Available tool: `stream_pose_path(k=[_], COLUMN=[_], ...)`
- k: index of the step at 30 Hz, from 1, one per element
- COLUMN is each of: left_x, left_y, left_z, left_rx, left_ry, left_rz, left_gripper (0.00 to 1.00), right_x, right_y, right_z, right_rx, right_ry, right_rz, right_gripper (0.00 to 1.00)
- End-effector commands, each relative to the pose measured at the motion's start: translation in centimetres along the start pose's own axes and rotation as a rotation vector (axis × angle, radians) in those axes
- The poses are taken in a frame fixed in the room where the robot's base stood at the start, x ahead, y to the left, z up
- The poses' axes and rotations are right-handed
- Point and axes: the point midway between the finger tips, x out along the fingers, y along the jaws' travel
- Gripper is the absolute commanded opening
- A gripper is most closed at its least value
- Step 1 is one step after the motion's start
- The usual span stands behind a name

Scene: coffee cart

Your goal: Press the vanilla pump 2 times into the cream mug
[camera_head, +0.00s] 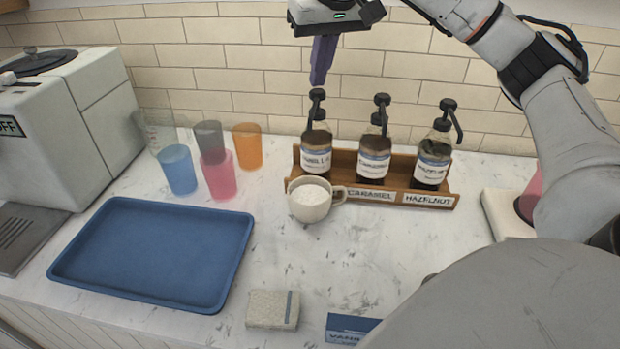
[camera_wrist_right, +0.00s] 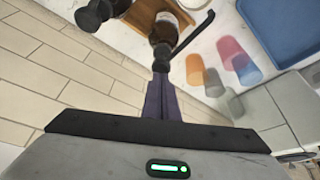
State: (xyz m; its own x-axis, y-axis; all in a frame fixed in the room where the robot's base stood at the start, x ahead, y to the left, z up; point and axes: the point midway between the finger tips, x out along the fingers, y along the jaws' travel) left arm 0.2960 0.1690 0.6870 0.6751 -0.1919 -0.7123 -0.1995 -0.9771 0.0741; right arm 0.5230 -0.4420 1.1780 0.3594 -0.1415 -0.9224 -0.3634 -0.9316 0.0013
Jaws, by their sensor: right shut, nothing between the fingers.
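The vanilla bottle (camera_head: 316,153) stands at the left end of the wooden rack, with its dark pump head (camera_head: 317,97) on top. In the right wrist view the gripper's fingers (camera_wrist_right: 160,88) end by the pump head (camera_wrist_right: 161,62), with the vanilla bottle (camera_wrist_right: 164,25) beyond. My left gripper is not in view.
Caramel (camera_head: 374,155) and hazelnut (camera_head: 433,160) bottles stand to the right in the wooden rack (camera_head: 413,182). Several coloured cups, such as a pink one (camera_head: 219,178), stand left of it. A blue tray (camera_head: 75,262), a cloth (camera_head: 272,310) and a blue card (camera_head: 348,328) lie in front.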

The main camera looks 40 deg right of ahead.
Motion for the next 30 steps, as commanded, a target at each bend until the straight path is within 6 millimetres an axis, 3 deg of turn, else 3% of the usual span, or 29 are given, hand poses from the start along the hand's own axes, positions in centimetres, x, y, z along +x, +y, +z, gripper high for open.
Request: stream_pose_path(k=[14, 30], left_x=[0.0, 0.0], left_y=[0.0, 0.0], left_z=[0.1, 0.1], left_rx=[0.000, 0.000], left_ry=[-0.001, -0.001], left_rz=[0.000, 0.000], left_gripper=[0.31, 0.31], right_x=[-0.1, -4.8], right_y=[0.0, 0.0], right_z=[-0.1, -2.1], right_rx=[0.001, 0.002], right_ry=[0.004, 0.006], right_rz=[-0.001, -0.002], right_gripper=[0.00, 0.00])
